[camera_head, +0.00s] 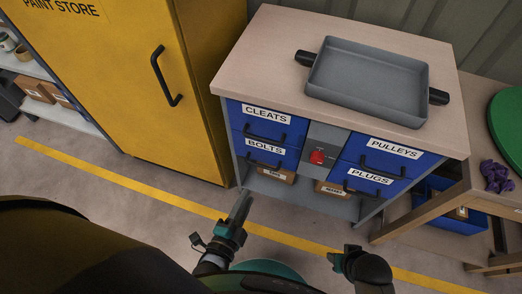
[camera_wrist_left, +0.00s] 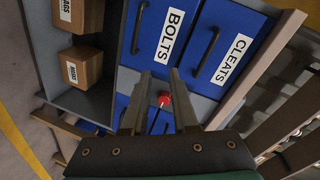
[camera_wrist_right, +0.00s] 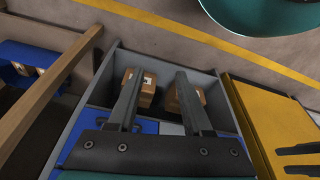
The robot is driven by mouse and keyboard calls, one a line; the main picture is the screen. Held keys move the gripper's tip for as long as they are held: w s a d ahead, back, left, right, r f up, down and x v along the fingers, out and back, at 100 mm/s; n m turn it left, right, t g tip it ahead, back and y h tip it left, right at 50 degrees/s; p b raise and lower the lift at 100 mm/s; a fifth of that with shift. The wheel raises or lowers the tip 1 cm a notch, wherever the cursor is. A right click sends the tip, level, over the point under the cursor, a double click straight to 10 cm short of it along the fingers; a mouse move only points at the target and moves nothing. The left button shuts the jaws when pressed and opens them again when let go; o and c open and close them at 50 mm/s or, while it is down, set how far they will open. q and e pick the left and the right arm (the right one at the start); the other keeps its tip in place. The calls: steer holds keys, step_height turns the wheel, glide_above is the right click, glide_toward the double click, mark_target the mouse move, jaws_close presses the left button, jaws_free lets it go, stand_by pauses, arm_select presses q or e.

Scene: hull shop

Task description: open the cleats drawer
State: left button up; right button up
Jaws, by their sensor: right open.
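The cleats drawer (camera_head: 292,132) is the blue upper left drawer of the cabinet, with a white CLEATS label and a dark bar handle (camera_head: 264,135). It looks shut. In the left wrist view, the cleats drawer (camera_wrist_left: 238,32) is at the upper right, with its handle (camera_wrist_left: 207,50) left of the label. My left gripper (camera_head: 244,205) is low in front of the cabinet, apart from the handle. In its wrist view the left gripper (camera_wrist_left: 160,73) is open and empty. My right gripper (camera_wrist_right: 160,74) is open and empty; in the head view its fingers are unclear.
The bolts drawer (camera_head: 290,158) is directly below; pulleys (camera_head: 400,160) and plugs (camera_head: 393,188) drawers are at right. A red knob (camera_head: 318,157) sits between. A grey tray (camera_head: 368,75) stands on top. A yellow paint store (camera_head: 125,65) stands left, a wooden bench (camera_head: 440,205) right.

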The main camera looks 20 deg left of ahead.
mark_target(261, 138)
arm_select(q)
steer(key=shift+w+a+r+m+t+y+b, duration=0.1)
steer(key=shift+w+r+m+t+b, duration=0.9)
steer(key=shift+w, duration=1.7)
steer(key=shift+w+d+r+m+t+y+b, duration=0.1)
steer(key=shift+w+r+m+t+b, duration=0.3)
steer(key=shift+w+r+b, duration=1.7)
steer(key=shift+w+a+r+m+t+y+b, duration=0.15)
steer(key=shift+w+m+t+b, duration=0.6)
steer(key=shift+w, duration=2.55)
arm_select(e)
step_height(261, 138, up, 9)
steer(key=w+t, duration=0.1)
steer(key=w, duration=0.1)
steer(key=shift+t, duration=0.4)
arm_select(q)
steer(key=shift+n, duration=0.25)
jaws_close()
arm_select(e)
steer(key=shift+f, duration=0.1)
